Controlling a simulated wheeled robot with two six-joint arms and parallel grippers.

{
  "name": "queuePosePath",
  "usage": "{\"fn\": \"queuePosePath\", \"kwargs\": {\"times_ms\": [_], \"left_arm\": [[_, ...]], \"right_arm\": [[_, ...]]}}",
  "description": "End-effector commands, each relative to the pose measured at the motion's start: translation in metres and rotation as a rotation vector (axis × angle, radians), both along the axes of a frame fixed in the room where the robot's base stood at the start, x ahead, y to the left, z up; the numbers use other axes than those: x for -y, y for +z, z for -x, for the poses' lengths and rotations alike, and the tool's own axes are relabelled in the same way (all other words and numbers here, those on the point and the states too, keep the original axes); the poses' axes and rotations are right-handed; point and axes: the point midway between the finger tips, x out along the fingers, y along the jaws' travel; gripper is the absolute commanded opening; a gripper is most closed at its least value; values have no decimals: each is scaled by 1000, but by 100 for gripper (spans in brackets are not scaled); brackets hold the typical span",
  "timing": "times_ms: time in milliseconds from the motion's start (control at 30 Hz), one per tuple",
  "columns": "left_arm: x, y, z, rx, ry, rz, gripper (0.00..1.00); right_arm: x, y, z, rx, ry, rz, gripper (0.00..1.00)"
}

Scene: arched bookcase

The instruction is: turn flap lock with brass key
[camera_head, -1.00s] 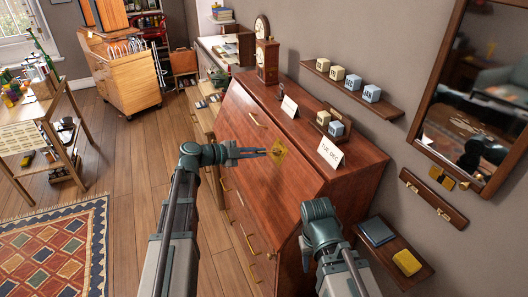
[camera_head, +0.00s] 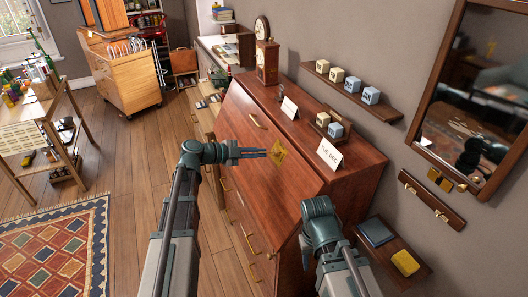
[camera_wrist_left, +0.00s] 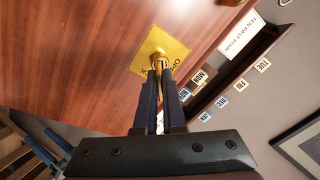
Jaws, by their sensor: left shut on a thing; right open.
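The brown wooden desk's sloped flap (camera_head: 245,135) is closed. A yellow brass lock plate (camera_head: 279,152) is set on it, and it shows in the left wrist view (camera_wrist_left: 172,48) with dark lettering partly hidden by the fingers. My left gripper (camera_head: 265,152) reaches the plate from the left. In the left wrist view its fingers (camera_wrist_left: 160,72) are shut on the brass key (camera_wrist_left: 161,62), which is at the lock in the plate. The key's inserted end is hidden. My right gripper (camera_head: 308,250) is low by the desk's near end, away from the lock; its fingers are mostly hidden.
A card (camera_head: 329,154) and small blocks stand on the desk top. A wall shelf (camera_head: 350,92) holds several blocks. A small side shelf (camera_head: 390,262) holds a blue book and a yellow item near my right arm. The floor (camera_head: 130,170) left of the desk is open.

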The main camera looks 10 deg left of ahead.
Motion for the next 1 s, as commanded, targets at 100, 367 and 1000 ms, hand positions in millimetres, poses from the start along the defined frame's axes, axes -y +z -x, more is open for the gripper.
{"fn": "queuePosePath", "kwargs": {"times_ms": [100,367,1000], "left_arm": [[0,2,0,-5,-1,-6,0],[1,3,-1,-16,-3,-21,0],[2,6,-1,-41,-7,-57,0]], "right_arm": [[0,3,0,0,0,0,49],[0,8,0,0,0,0,49],[0,21,0,0,0,0,49]]}}
